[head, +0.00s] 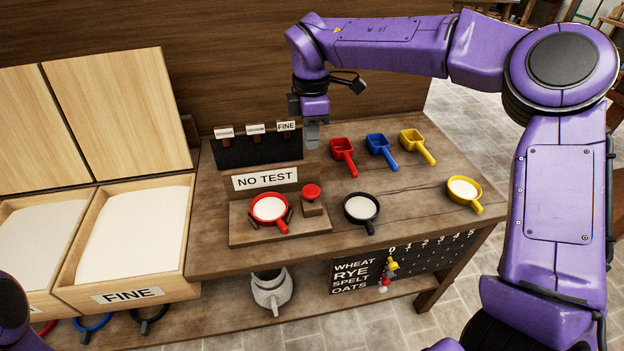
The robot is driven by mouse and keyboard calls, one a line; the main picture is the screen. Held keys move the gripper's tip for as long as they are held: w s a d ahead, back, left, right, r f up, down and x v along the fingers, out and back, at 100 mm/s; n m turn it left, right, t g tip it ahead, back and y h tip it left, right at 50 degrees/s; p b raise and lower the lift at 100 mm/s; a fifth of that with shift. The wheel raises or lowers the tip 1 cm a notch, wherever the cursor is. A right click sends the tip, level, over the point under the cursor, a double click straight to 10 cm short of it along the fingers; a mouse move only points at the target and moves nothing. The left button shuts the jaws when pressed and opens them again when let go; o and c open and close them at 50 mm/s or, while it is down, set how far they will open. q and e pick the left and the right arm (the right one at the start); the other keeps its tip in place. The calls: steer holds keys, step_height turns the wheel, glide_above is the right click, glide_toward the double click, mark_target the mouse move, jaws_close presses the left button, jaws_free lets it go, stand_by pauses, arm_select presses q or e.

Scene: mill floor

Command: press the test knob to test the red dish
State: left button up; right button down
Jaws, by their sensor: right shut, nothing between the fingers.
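The red dish (268,209) holds white flour and sits on a small wooden stand (302,229) on the bench. The red test knob (311,191) tops a small wooden block just right of the dish. A sign reading "NO TEST" (265,179) stands behind them. My right gripper (312,143) is shut and empty, pointing down above the back of the bench. It is behind the knob in the picture and apart from it. My left gripper is out of view; only a piece of my left arm shows at the lower left corner.
A black dish (361,208) and a yellow dish (464,190) hold flour. Red (343,151), blue (379,145) and yellow (414,141) scoops lie behind. Flour bins (125,289) stand left, one labelled "FINE". A dark rack (258,150) with small signs stands left of my right gripper.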

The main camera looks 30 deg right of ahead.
mark_target(313, 191)
step_height(313, 191, down, 13)
steer(key=p, duration=0.3)
steer(key=shift+d+f, duration=0.1)
steer(key=shift+f, duration=0.1)
step_height(313, 191, down, 3)
steer(key=b, duration=0.3)
steer(key=shift+s+r, duration=0.1)
steer(key=shift+r, duration=0.1)
steer(key=shift+f, duration=0.1)
steer(key=shift+s+f, duration=0.1)
stand_by(0.3)
